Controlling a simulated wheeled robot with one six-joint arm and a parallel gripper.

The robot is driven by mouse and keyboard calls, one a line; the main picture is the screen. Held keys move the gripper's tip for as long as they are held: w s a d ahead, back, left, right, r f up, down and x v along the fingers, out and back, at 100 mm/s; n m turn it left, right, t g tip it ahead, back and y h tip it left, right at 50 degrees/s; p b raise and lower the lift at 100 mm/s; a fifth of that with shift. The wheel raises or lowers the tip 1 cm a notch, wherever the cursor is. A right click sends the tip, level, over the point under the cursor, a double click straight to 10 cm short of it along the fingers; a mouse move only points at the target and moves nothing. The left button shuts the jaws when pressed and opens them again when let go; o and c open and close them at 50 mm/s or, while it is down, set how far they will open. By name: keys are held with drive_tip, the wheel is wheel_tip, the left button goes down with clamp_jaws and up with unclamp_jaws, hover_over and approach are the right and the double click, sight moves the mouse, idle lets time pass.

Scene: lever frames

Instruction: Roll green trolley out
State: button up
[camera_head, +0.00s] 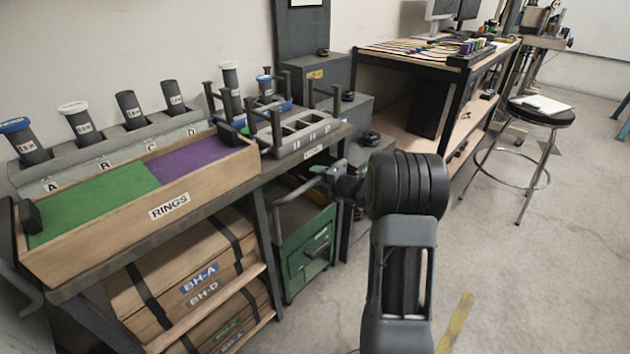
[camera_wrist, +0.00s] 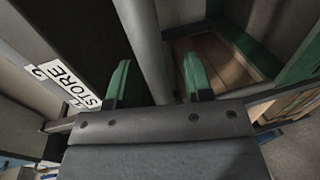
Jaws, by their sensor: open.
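The green trolley (camera_head: 308,250) stands on the floor, partly under the bench's right end. It has a drawer front and a grey tube handle (camera_head: 302,186) at its top. My gripper (camera_head: 330,178) is at the handle, beside the bench's edge. In the wrist view my gripper (camera_wrist: 155,82) is open, with a grey bar (camera_wrist: 146,45), seemingly the handle, between its green-tipped fingers. Gaps show on both sides of the bar. The trolley's green rim (camera_wrist: 245,45) and open inside show to the right. My arm hides part of the trolley's right side in the head view.
The bench holds a wooden RINGS tray (camera_head: 140,222) and a grey rack (camera_head: 305,140); wooden boxes (camera_head: 190,285) fill its shelves. Dark cabinets (camera_head: 365,112) stand behind. A STORE label (camera_wrist: 68,82) shows at left in the wrist view. Floor (camera_head: 530,265) to the right is clear, with a stool (camera_head: 540,115) farther back.

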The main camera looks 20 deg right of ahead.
drive_tip(key=shift+x, duration=0.8)
drive_tip(key=shift+c, duration=0.4)
clamp_jaws()
